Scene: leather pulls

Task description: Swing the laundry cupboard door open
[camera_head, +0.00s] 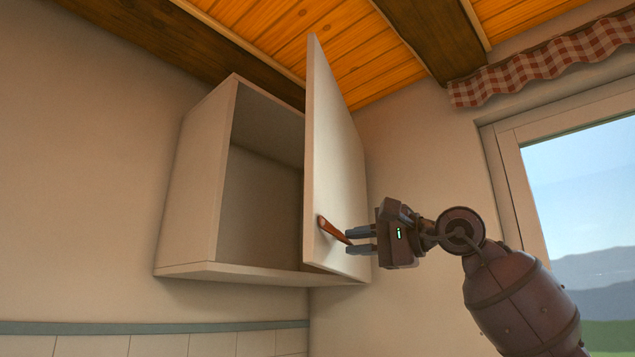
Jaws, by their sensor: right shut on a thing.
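The laundry cupboard (198,180) is a pale box high on the wall at the centre left. Its door (335,160) stands partly open and swung out, hinged on the right side. The left part of the empty-looking interior (262,195) shows, and the door hides the rest. A brown leather pull (330,230) is on the door's outer face near its lower free edge. My right gripper (348,241) reaches in from the right, its two fingers shut on the leather pull. My left gripper is not in view.
A window (585,200) with a checked red-and-white valance (550,65) is at the right, behind my right arm. Wooden ceiling beams (430,35) run above the cupboard. The wall left of the cupboard is clear, with tiles (150,345) below.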

